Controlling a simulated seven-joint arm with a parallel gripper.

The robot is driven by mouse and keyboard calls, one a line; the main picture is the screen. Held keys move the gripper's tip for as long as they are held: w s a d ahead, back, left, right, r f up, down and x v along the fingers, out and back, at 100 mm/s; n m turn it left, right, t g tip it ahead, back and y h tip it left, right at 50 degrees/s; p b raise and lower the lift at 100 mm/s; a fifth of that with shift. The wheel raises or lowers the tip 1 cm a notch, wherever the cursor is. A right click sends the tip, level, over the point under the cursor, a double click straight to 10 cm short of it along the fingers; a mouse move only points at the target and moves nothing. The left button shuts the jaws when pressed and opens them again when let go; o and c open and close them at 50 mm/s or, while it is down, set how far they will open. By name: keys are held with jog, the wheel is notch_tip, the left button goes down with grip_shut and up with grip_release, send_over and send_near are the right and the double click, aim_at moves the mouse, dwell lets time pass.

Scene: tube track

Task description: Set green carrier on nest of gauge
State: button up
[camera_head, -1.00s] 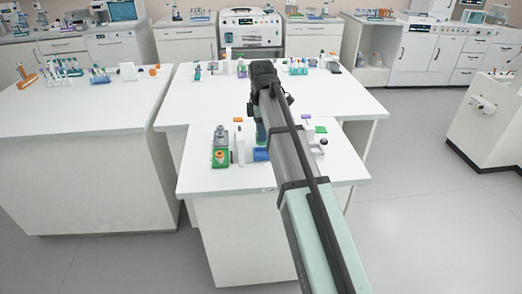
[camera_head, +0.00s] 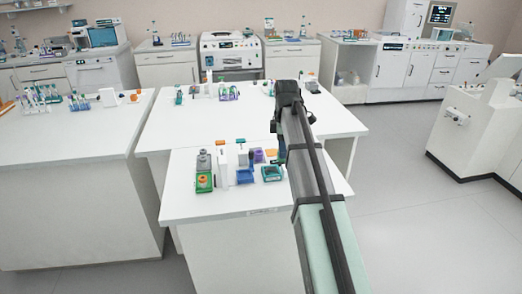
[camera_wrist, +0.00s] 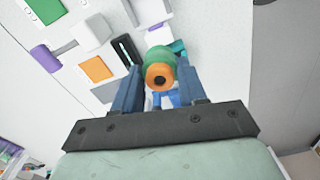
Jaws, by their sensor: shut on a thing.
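My gripper (camera_wrist: 158,88) is shut on a green carrier (camera_wrist: 158,55), a rounded body with an orange ring and dark centre facing the wrist camera. The carrier is held above the small front table. In the camera_head view my gripper end (camera_head: 281,150) is over the right part of that table, and my arm hides the held carrier. I cannot tell for sure which fixture is the gauge.
A green base with an orange-topped part (camera_head: 204,181), a white upright plate (camera_head: 223,166), a blue block (camera_head: 245,176) and a teal tray (camera_head: 271,173) stand on the front table. An orange square (camera_wrist: 97,69) and a purple cylinder (camera_wrist: 45,58) lie left in the wrist view.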

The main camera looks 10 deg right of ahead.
jog(key=d+n, duration=0.2)
jog(key=d, duration=0.4)
jog(key=shift+s, duration=0.2)
jog(key=shift+f, duration=0.1)
jog(key=shift+f, duration=2.7)
jog(key=shift+f, duration=0.1)
jog(key=o, duration=0.9)
